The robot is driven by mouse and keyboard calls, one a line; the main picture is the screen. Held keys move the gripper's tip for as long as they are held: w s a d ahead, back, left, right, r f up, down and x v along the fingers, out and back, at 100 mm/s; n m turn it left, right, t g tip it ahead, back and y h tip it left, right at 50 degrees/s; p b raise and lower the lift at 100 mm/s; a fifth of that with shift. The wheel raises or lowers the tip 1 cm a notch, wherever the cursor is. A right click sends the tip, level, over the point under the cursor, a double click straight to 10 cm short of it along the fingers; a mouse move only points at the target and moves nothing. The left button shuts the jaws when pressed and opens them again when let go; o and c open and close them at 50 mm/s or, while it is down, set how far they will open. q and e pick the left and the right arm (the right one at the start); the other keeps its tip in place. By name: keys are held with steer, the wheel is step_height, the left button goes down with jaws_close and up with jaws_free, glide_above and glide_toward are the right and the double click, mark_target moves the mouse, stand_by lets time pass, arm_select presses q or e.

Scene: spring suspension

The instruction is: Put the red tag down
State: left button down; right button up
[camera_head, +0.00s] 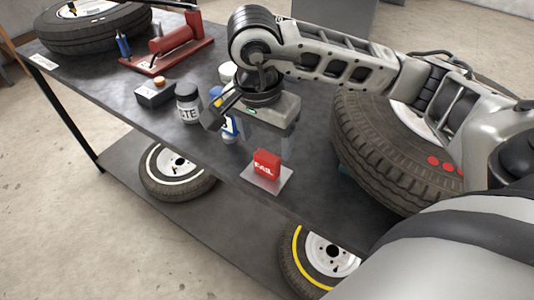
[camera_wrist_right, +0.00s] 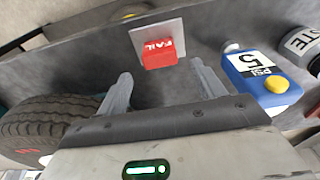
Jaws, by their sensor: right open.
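The red tag (camera_head: 266,163), marked FAIL, stands on a pale square plate (camera_head: 268,182) near the front edge of the dark table. In the right wrist view the tag (camera_wrist_right: 160,53) is ahead of the gap between my fingers, with its plate (camera_wrist_right: 172,30) behind it. My right gripper (camera_head: 268,138) is open and empty, above and just behind the tag; in the wrist view its two fingers (camera_wrist_right: 162,72) are spread wide, with nothing between them. My left gripper is not in view.
A blue PSI gauge (camera_wrist_right: 262,80) is right of the fingers in the wrist view. A dark jar (camera_head: 187,103), black box (camera_head: 154,93) and red tool (camera_head: 170,45) stand farther left. A large tire (camera_head: 375,150) is close on the right.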

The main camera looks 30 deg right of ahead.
steer(key=shift+s+a+r, duration=0.1)
steer(key=shift+a+r, duration=0.05)
steer(key=shift+r, duration=1)
steer(key=shift+s+a+r, duration=0.1)
steer(key=shift+a+r, duration=0.05)
steer(key=shift+r, duration=1)
